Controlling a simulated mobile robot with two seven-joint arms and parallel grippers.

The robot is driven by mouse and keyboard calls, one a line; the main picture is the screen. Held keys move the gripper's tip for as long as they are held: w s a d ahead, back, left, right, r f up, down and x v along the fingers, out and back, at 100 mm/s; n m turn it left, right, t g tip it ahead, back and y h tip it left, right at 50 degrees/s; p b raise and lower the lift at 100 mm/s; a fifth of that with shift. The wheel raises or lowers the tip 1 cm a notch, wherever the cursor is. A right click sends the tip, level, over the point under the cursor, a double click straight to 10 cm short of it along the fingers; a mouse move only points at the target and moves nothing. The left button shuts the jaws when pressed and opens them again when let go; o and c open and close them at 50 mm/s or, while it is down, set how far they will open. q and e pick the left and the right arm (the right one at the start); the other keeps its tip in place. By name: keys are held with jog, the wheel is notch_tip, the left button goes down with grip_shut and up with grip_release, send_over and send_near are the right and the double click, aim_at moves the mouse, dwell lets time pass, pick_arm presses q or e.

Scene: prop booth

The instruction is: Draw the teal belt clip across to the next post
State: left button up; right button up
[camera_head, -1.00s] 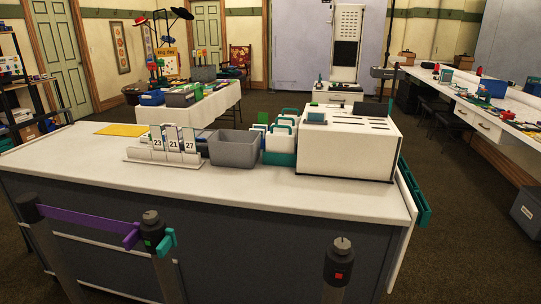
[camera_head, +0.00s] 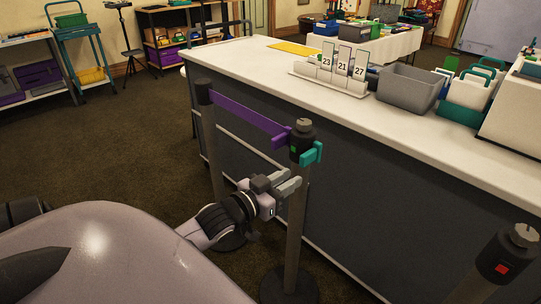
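The teal belt clip (camera_head: 312,153) sits on the right side of the head of the middle post (camera_head: 301,134), which carries a green mark. A purple belt (camera_head: 248,117) runs from the left post (camera_head: 205,120) to this middle post. A post with a red mark (camera_head: 507,256) stands at the lower right, apart from the others. My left gripper (camera_head: 291,185) is in front of the middle post, below the teal clip and apart from it. Whether its fingers are open is hard to see. My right gripper is out of view.
A long white-topped counter (camera_head: 420,117) runs behind the posts. It bears a number stand (camera_head: 330,78), a grey bin (camera_head: 410,88) and teal-and-white holders (camera_head: 470,92). Shelves and a teal cart (camera_head: 80,50) stand at the far left. The carpet at left is clear.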

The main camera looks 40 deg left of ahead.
aim_at(301, 162)
pick_arm(q)
jog(key=shift+w+a+r+b, duration=0.1)
jog(key=shift+w+a+r, duration=0.1)
jog(key=shift+w, duration=1)
jog(key=shift+w+a+r+b, duration=0.15)
jog(key=shift+w+r, duration=0.1)
jog(key=shift+w, duration=0.95)
jog(key=shift+w+a+r+b, duration=0.1)
jog(key=shift+w+a+r, duration=0.1)
jog(key=shift+w, duration=1)
grip_shut()
